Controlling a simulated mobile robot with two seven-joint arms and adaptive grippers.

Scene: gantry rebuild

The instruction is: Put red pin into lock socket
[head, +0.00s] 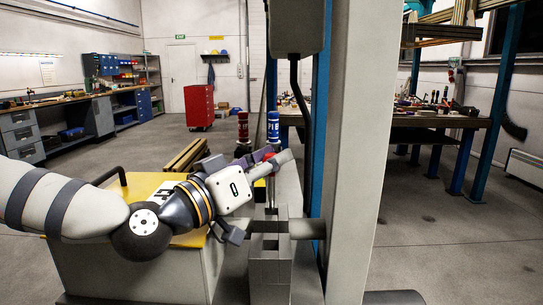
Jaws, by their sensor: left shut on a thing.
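My left gripper (272,162) reaches in from the left and is shut on the red pin (263,153). Only part of the pin's red head shows between the fingers. A thin dark shank (271,191) hangs below the fingers, over the grey blocky socket (270,243) on the narrow grey structure beside the column. I cannot tell whether the shank's tip is inside the socket or just above it. My right gripper is not in view.
A red-labelled cylinder (243,128) and a blue-labelled cylinder (273,126) stand behind the gripper. A large pale column (362,150) rises close on the right. A yellow-topped grey cabinet (150,270) lies under my left arm. Open floor (440,240) is at right.

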